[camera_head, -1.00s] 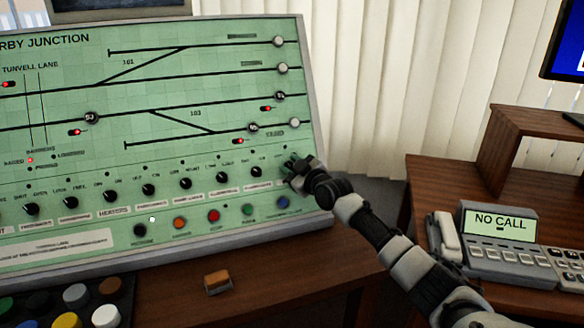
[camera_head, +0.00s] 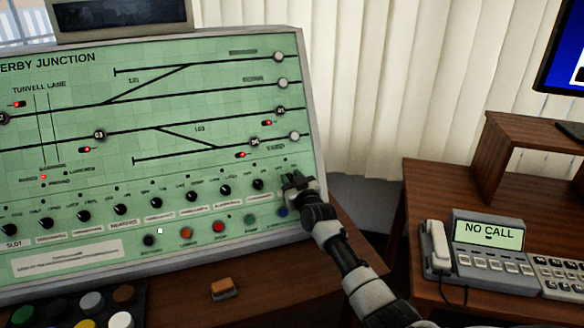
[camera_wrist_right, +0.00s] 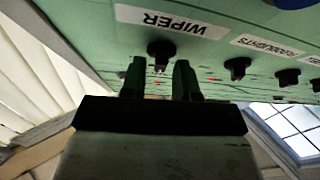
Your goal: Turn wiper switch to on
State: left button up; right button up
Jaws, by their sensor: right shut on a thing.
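The wiper switch (camera_wrist_right: 160,51) is a small dark knob on the green panel, under a white label reading WIPER in the right wrist view. My right gripper (camera_wrist_right: 159,80) has its two dark fingers on either side of the knob and is shut on it. In the head view my right gripper (camera_head: 292,184) is at the lower right of the panel, at the right end of the row of black knobs, and hides the wiper switch. The knob's exact setting cannot be told. My left gripper is not in view.
The green panel (camera_head: 65,150) has several black knobs (camera_head: 225,190) and coloured buttons (camera_head: 219,227) left of and below my gripper. An orange-topped block (camera_head: 223,288) lies on the wooden desk. A phone (camera_head: 487,255) stands on a desk at right.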

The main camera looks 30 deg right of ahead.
jog(key=m+h+p, duration=0.1)
jog(key=m, duration=0.1)
jog(key=m+g+h+p, duration=0.1)
jog(key=m+p, duration=0.1)
jog(key=m+h+p, duration=0.1)
jog(key=m, duration=0.1)
jog(key=shift+a+r+m+h, duration=0.1)
jog(key=shift+r+m+h, duration=0.2)
jog(key=shift+h, duration=0.1)
jog(key=shift+f+m+g+h+p, duration=0.1)
jog(key=shift+m+g+h+p, duration=0.65)
jog(key=shift+m, duration=0.6)
jog(key=shift+f+m+g+h+p, duration=0.1)
jog(key=shift+m+g+h+p, duration=0.45)
jog(key=shift+m+p, duration=0.6)
jog(key=shift+r+m, duration=0.1)
jog(key=shift+m, duration=0.3)
jog(key=o, duration=0.6)
jog(key=shift+w, duration=0.1)
jog(key=shift+s+a+p, duration=0.15)
jog(key=shift+s+p, duration=0.25)
jog(key=shift+p, duration=0.05)
jog(key=p+v, duration=0.7)
jog(key=v, duration=0.3)
jog(key=shift+w, duration=0.1)
